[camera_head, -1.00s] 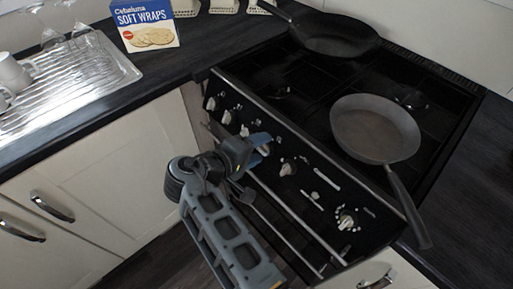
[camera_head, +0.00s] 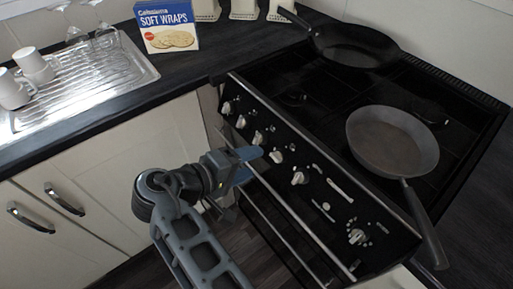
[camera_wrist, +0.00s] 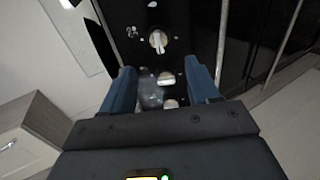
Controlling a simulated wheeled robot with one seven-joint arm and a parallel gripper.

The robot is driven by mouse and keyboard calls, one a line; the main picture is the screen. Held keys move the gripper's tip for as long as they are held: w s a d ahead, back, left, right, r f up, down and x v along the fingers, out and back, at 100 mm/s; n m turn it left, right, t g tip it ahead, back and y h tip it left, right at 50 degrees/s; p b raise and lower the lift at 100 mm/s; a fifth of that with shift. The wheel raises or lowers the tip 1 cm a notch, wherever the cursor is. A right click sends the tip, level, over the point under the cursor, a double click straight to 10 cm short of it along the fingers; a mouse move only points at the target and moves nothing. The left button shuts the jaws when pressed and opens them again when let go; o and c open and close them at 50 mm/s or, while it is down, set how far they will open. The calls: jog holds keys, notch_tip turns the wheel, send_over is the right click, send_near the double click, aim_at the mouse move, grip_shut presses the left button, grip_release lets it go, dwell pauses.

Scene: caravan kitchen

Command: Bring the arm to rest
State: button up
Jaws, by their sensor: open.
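My gripper (camera_head: 246,166) is in front of the cooker's control panel (camera_head: 283,160), close to its row of pale knobs. In the wrist view my gripper (camera_wrist: 166,92) shows two blue fingers standing apart with nothing held between them. Beyond the fingers, the black panel and several knobs (camera_wrist: 158,41) show. Whether a fingertip touches the panel cannot be told. My arm reaches up from the bottom of the head view.
A grey pan (camera_head: 393,141) sits on the hob's front right, its handle over the front edge. A dark pan (camera_head: 355,46) sits at the back. A soft wraps box (camera_head: 168,27) and a drainer (camera_head: 92,75) with cups stand on the left worktop. Floor shows below the cooker.

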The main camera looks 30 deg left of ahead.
jog(key=s+d+f+m+g+y, duration=0.1)
jog(key=s+d+f+g+y, duration=0.1)
jog(key=s+d+f, duration=0.4)
jog(key=s+d+f+m+g+y, duration=0.1)
jog(key=s+d+f+g+y, duration=0.1)
jog(key=d+f, duration=0.7)
jog(key=s+d+m+y, duration=0.3)
jog(key=s+d+m, duration=0.1)
jog(key=s+d, duration=0.6)
jog(key=s+d+r+m+t+h, duration=0.1)
jog(key=s+d+r+m+t, duration=0.2)
jog(key=s+d+r, duration=0.3)
jog(key=s+d+r+m+t+h, duration=0.2)
jog(key=s+d+r+m, duration=0.3)
jog(key=d+r, duration=0.7)
notch_tip(320, 180, up, 6)
jog(key=shift+s+f+t, duration=0.1)
jog(key=shift+s+t, duration=0.35)
jog(key=shift+t, duration=0.35)
